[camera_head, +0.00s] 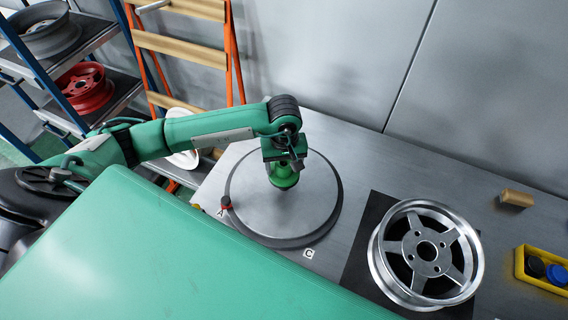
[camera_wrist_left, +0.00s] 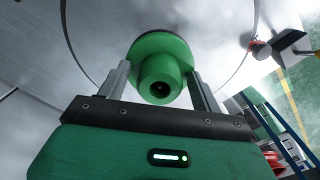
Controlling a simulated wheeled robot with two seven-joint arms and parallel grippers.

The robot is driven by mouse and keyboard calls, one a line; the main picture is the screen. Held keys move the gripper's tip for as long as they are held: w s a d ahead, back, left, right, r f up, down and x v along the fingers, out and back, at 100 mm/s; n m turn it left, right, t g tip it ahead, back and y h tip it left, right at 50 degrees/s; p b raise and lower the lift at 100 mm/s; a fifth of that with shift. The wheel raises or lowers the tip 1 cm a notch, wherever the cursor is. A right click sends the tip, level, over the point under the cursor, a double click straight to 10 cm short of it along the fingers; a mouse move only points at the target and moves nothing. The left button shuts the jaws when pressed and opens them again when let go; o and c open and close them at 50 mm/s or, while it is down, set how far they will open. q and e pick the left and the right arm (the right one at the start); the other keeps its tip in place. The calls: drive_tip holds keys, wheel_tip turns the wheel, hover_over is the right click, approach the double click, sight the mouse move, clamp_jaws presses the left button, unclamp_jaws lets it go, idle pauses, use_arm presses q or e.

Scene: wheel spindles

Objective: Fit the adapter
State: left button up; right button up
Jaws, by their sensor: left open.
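A green stepped adapter (camera_head: 284,180) stands at about the middle of a round grey disc (camera_head: 250,200) on the metal bench. The left wrist view shows the adapter (camera_wrist_left: 160,72) end-on, with a wide flange, a narrower collar and a dark central hole. My left gripper (camera_head: 284,158) is over the disc, pointing down. Its two fingers are apart, one on each side of the adapter, with a gap visible at least on the left; contact cannot be told. What lies under the adapter is hidden. My right gripper is not in view.
A silver spoked wheel (camera_head: 464,248) lies on a black mat (camera_head: 372,222) to the right. A shelf (camera_head: 112,92) holds wheels.

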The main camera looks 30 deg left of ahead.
use_arm(q)
wheel_tip(320, 180, up, 12)
drive_tip(key=b, duration=0.4)
drive_tip(key=shift+r, duration=0.15)
idle(0.3)
